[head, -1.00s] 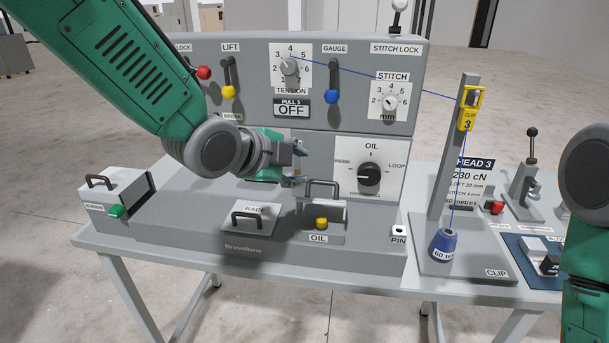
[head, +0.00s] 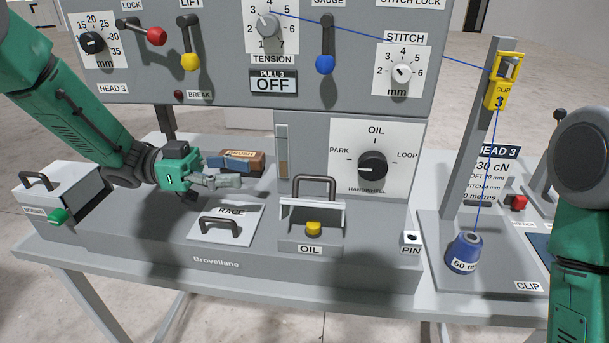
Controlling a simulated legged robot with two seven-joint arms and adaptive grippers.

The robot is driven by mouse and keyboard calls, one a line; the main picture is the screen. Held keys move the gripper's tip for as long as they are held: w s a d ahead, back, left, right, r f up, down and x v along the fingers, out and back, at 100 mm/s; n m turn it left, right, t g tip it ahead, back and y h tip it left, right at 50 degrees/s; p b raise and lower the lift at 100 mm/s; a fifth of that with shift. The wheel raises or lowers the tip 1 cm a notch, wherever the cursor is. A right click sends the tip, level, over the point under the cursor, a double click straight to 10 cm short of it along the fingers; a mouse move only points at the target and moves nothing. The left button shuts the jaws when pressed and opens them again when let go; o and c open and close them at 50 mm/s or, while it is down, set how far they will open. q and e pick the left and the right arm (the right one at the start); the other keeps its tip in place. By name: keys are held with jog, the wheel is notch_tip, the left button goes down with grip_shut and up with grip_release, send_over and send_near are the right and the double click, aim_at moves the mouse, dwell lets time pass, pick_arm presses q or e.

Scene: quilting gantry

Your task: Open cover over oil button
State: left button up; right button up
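The oil button (head: 314,229) is yellow and sits uncovered on a grey block labelled OIL. Its cover (head: 296,212) stands raised behind the button, with its dark loop handle (head: 318,180) up in front of the OIL dial panel. My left gripper (head: 238,182) is to the left of the cover, above and behind the RACE plate, apart from the cover and its handle. It appears empty; the view does not show clearly how far its fingers are apart. My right arm shows at the right edge, but its gripper is out of view.
The RACE plate (head: 225,222) with its handle lies left of the oil block. A brown-and-blue brush (head: 237,160) is behind my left gripper. The OIL dial (head: 372,166) is just behind the cover. A blue cone (head: 464,252) with thread stands at right.

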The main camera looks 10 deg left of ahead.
aim_at(306, 178)
pick_arm(q)
jog(key=d, duration=1.2)
jog(key=shift+d, duration=0.1)
jog(key=shift+p, duration=0.3)
grip_shut()
